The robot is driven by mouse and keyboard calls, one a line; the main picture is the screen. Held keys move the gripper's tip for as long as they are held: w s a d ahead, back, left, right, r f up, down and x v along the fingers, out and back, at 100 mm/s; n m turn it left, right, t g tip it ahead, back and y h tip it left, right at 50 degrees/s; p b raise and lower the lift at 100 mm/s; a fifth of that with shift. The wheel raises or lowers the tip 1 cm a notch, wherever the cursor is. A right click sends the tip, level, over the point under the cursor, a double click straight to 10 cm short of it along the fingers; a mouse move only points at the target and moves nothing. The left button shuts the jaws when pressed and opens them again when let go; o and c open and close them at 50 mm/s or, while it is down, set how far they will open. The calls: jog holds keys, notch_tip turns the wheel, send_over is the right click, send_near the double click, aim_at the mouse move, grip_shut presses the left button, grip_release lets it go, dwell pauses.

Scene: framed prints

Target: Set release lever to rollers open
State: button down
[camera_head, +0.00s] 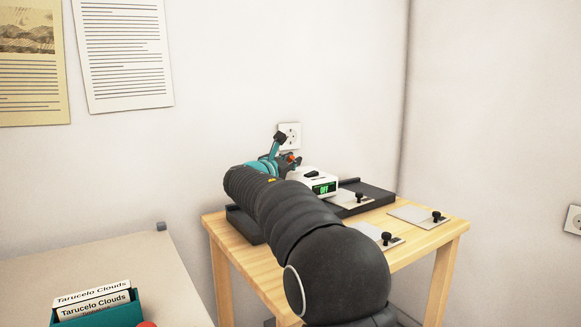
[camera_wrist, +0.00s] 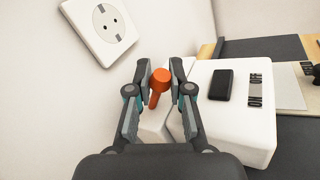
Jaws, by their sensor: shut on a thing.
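The release lever (camera_wrist: 160,83) is an orange-red stem with a round knob, at the side of a white machine (camera_wrist: 238,125). In the wrist view my gripper (camera_wrist: 160,78) has its two fingers closed around the lever near its knob. The head view shows the machine (camera_head: 308,182) on a wooden table, with a green display (camera_head: 323,188) reading "OFF". There a small orange part of the lever (camera_head: 293,158) shows beside my gripper (camera_head: 285,150). My arm hides the machine's near left side. Markings for the lever positions are not readable.
The wooden table (camera_head: 440,235) holds a black base and flat plates with black knobs (camera_head: 410,241). A wall socket (camera_head: 291,130) is close behind my gripper. A second table (camera_head: 110,270) at left holds a teal box of cards (camera_head: 100,313).

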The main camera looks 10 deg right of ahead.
jog(key=shift+s+f+m+t+b, duration=0.25)
jog(key=shift+f+m+b, duration=0.3)
jog(key=shift+b, duration=0.55)
jog(key=shift+d+r+m+h+b, duration=0.15)
jog(key=shift+m+h+b, duration=0.25)
jog(key=shift+b, duration=0.2)
jog(key=c, duration=1)
grip_release()
jog(key=shift+c, duration=0.2)
jog(key=shift+s+r, duration=0.1)
jog(key=v, duration=1.2)
